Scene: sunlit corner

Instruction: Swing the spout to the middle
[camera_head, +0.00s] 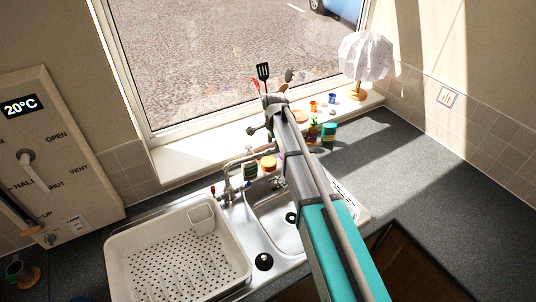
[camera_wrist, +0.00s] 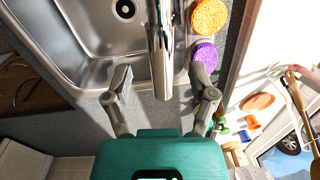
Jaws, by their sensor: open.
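The metal spout (camera_head: 245,157) rises from the tap behind the sink (camera_head: 262,213) and reaches right, over the back of the right bowl. Its end goes out of sight behind my arm in the head view. In the wrist view the spout (camera_wrist: 160,40) comes down from the top edge, and its end lies between the two fingers of my gripper (camera_wrist: 160,74). The fingers are open, with a gap showing on both sides of the spout.
An orange sponge (camera_wrist: 209,16) and a purple sponge (camera_wrist: 204,53) lie close beside the right finger. A white drying rack (camera_head: 178,255) fills the left of the sink unit. Bottles, including a green-lidded one (camera_head: 328,132), stand behind my arm. The right counter (camera_head: 400,160) is clear.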

